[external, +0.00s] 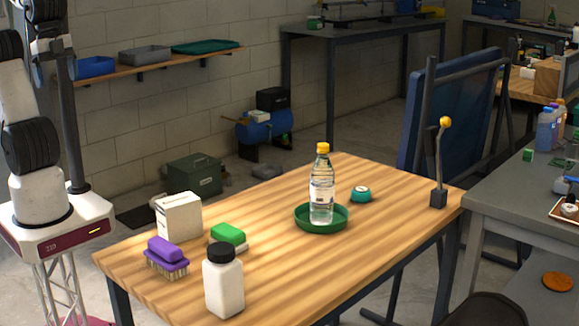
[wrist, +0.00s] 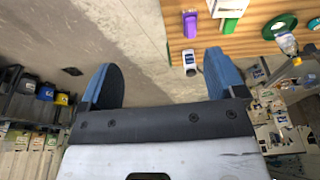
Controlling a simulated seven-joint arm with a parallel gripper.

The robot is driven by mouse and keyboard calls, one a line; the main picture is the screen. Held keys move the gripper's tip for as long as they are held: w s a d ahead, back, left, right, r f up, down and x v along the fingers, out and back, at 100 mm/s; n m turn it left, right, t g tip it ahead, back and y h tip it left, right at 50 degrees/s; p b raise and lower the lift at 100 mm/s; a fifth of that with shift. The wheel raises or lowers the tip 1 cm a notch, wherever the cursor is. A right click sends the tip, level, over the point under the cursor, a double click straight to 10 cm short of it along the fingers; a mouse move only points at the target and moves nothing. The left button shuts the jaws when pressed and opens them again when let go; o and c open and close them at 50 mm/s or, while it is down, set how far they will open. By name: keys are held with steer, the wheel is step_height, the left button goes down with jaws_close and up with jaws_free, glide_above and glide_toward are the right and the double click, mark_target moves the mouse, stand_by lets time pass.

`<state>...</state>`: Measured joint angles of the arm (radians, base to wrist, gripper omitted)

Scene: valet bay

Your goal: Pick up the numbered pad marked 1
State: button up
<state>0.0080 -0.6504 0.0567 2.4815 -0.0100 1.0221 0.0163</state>
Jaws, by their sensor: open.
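No numeral 1 can be read on anything in either view, so I cannot tell for sure which thing is the numbered pad. A small teal round piece with a pale top (external: 361,194) lies on the wooden table (external: 285,268), right of the green tray. A green block with a pale underside (external: 229,236) lies nearer, behind the white bottle. My gripper (wrist: 160,60) shows in the wrist view with its two blue fingers wide apart and nothing between them. It is off to one side of the table's edge. The external view shows only part of my arm, at the left edge.
A clear water bottle (external: 321,188) stands in the green tray (external: 330,226). A white box (external: 179,217), a purple brush (external: 166,254) and a black-capped white bottle (external: 223,283) crowd the near-left end. A yellow-knobbed lever (external: 439,165) stands at the right corner. The front middle is clear.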

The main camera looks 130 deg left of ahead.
steer(key=w+a+r+n+h, duration=0.25)
steer(key=w+a+n, duration=0.2)
steer(key=w, duration=0.45)
steer(key=w+a+r+n+h, duration=0.1)
steer(key=w+a+r+n, duration=0.35)
steer(key=w, duration=0.45)
steer(key=w+a+n+t+h, duration=0.25)
steer(key=w+a+n, duration=0.65)
steer(key=w+a, duration=0.65)
steer(key=w+a+f+n+t, duration=0.15)
steer(key=a+n, duration=0.25)
steer(key=a, duration=0.9)
steer(key=w+a+n+t, duration=0.2)
steer(key=a+n, duration=0.1)
steer(key=a, duration=0.9)
steer(key=s+a+f+n+t+y, duration=0.15)
steer(key=a+n, duration=0.25)
steer(key=a, duration=0.7)
steer(key=s+a+f+n+t, duration=0.1)
steer(key=a+f+n+t, duration=0.2)
steer(key=a, duration=0.9)
steer(key=shift+g, duration=0.35)
steer(key=f, duration=3.8)
steer(key=shift+w+d, duration=0.2)
steer(key=shift+d, duration=0.15)
steer(key=shift+f, duration=0.5)
